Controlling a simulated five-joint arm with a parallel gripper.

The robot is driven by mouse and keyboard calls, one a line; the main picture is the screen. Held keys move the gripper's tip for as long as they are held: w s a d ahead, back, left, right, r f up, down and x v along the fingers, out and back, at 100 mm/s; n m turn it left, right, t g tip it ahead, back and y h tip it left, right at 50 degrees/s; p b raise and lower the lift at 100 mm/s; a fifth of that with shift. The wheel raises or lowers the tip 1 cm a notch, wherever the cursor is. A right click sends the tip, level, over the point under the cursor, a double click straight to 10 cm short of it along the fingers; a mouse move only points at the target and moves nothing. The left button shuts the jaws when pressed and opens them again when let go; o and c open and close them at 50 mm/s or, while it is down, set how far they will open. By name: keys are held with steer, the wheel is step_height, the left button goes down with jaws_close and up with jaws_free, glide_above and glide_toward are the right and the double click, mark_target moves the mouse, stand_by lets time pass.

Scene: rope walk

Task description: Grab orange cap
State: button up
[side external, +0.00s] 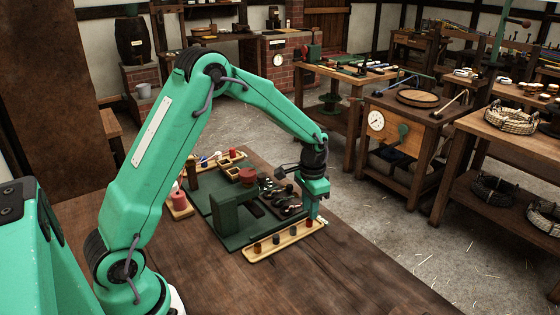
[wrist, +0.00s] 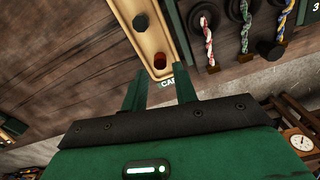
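A small orange-red cap (wrist: 160,62) sits in the near end of the light wooden tray (wrist: 154,43) in the wrist view, just beyond my fingertips. A dark cap (wrist: 141,22) sits farther along the tray. In the side view the tray (side external: 262,253) lies at the front of the bench with several small caps in a row, including a brown one (side external: 257,247). My gripper (side external: 316,216) points down at the tray's right end and hides part of it there. In the wrist view my gripper (wrist: 159,88) has its two green fingers apart, with no cap between them.
Coloured rope strands (wrist: 208,45) with dark knobs lie beside the tray. A red spool (side external: 180,199) stands at left. The bench front (side external: 320,290) is clear.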

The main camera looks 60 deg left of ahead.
mark_target(309, 220)
steer(key=shift+f, duration=1.75)
jaws_close()
